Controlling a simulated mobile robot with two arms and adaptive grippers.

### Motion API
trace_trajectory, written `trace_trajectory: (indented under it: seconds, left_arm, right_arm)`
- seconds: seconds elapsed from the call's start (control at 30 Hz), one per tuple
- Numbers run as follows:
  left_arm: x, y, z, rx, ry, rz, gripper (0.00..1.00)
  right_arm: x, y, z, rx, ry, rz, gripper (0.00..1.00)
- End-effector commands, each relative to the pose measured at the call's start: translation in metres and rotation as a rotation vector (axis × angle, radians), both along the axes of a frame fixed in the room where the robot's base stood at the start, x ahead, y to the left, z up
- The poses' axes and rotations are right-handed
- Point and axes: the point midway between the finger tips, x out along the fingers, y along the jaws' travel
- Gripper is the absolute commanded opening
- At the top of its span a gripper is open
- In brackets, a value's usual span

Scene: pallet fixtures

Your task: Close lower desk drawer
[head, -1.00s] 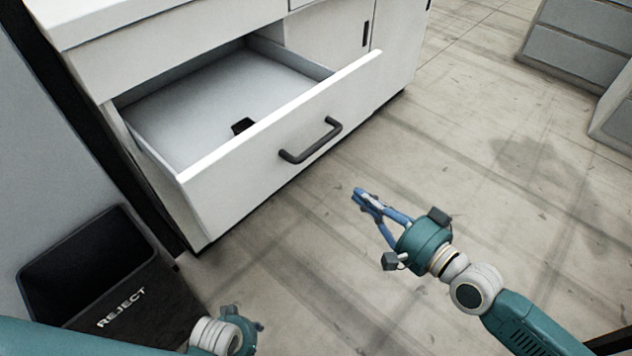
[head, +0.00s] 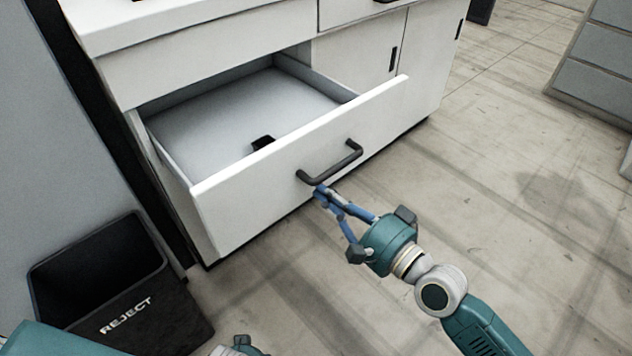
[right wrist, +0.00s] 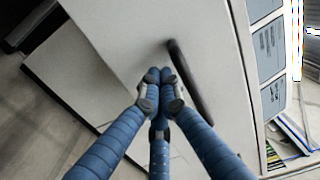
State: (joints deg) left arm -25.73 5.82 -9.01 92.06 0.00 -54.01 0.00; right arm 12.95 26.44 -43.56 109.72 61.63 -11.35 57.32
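The lower desk drawer (head: 240,205) is pulled well out of the white desk, and its open inside shows. Its front carries a dark bar handle (head: 330,163). My right gripper (head: 321,190) has its blue fingertips together, close to the drawer front just below the handle's left end. In the right wrist view the fingertips (right wrist: 160,76) meet in front of the drawer face, beside the handle (right wrist: 190,82). I cannot tell whether they touch the face. Of my left gripper (head: 240,347) only a teal part shows at the bottom edge; its fingers are hidden.
A small black object (head: 263,143) lies in the drawer. A black bin marked REJECT (head: 120,300) stands on the floor left of the drawer. Closed cabinet doors (head: 432,75) are to the right. Grey drawers (head: 600,60) stand at far right. Floor before the desk is clear.

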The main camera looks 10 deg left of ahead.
Motion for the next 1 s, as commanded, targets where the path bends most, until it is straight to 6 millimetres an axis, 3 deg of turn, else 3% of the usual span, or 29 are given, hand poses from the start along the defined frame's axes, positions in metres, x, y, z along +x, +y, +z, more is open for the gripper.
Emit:
trace_trajectory:
  seconds: [0.2,0.77,1.0]
  left_arm:
    - [-0.001,0.0,-0.003,0.0,-0.001,-0.001,0.4]
    - [-0.001,0.0,-0.003,0.0,0.0,-0.001,0.4]
    - [-0.002,0.0,-0.003,0.001,0.003,0.0,0.4]
  right_arm:
    - [0.016,0.022,0.0,0.001,-0.001,0.0,0.0]
    - [0.02,0.028,-0.001,-0.001,-0.001,-0.001,0.0]
    - [0.031,0.042,0.001,0.002,-0.002,0.0,0.0]
